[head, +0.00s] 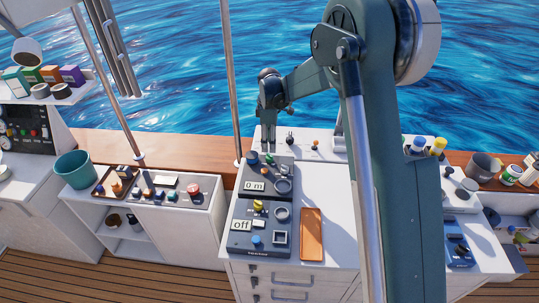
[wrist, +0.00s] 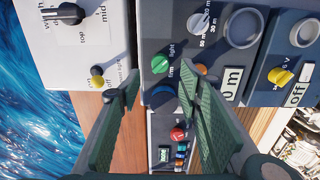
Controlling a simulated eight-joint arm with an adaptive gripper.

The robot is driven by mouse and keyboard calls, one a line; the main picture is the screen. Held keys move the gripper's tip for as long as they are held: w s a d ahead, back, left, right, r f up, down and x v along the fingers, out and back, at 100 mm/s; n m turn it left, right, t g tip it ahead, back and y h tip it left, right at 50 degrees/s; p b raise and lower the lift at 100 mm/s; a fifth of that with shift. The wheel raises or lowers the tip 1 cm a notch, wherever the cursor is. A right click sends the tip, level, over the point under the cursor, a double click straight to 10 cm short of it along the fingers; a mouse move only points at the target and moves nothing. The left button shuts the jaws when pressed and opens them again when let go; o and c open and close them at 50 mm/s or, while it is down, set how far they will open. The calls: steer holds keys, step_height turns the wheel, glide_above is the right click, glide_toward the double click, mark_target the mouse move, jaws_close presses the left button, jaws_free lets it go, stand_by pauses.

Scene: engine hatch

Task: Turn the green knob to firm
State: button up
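The green knob (wrist: 160,63) sits on the dark grey upper panel in the wrist view, close to a "light" label. It also shows near the back of that panel in the head view (head: 270,159). My gripper (wrist: 158,88) is open and empty, its two green-grey fingers spread with a gap between them. In the head view my gripper (head: 270,138) points down just over the back of the panel. A blue knob (wrist: 163,95) lies between the fingers, beside the green one.
A grey dial (wrist: 199,22), a ring (wrist: 243,28) and a "0 m" display (wrist: 232,80) share the panel. A red knob (wrist: 178,134) lies beyond the fingers. An orange tray (head: 311,235) lies on the white counter to the right, with clear counter around it.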

mark_target(270, 158)
stand_by(0.3)
steer(key=shift+f, duration=3.9)
steer(key=shift+c, duration=0.5)
steer(key=c, duration=0.8)
